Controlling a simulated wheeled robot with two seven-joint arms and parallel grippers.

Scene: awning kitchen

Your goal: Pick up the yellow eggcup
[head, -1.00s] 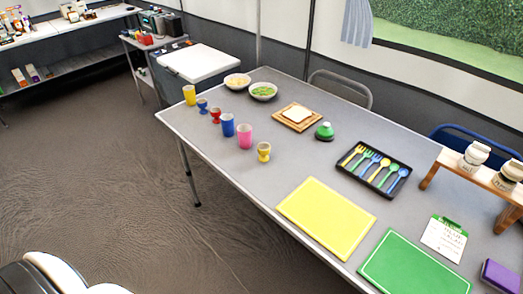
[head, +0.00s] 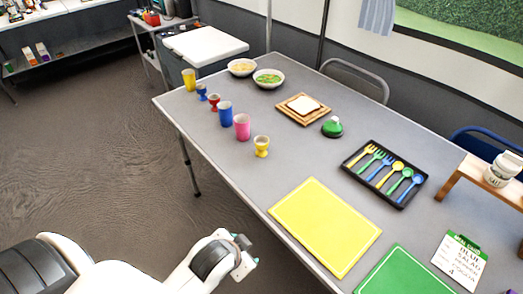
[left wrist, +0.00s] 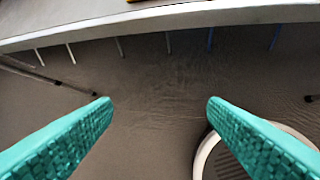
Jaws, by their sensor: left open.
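The yellow eggcup (head: 262,146) stands upright on the grey table near its front-left edge, just in front of the pink cup. My left gripper (head: 247,252) is in the lower middle of the head view, short of the table's edge and well apart from the eggcup. In the left wrist view, its two teal fingers (left wrist: 158,106) are wide apart with nothing between them. That view shows floor and the table's edge (left wrist: 160,22) at the top; the eggcup is not visible there. My right gripper is in no view.
Behind the eggcup stand a pink cup (head: 242,127), a blue cup (head: 225,114), a red eggcup (head: 214,102), a blue eggcup (head: 201,91) and a yellow cup (head: 189,79). A yellow board (head: 325,226) lies nearer. The table right of the eggcup is clear.

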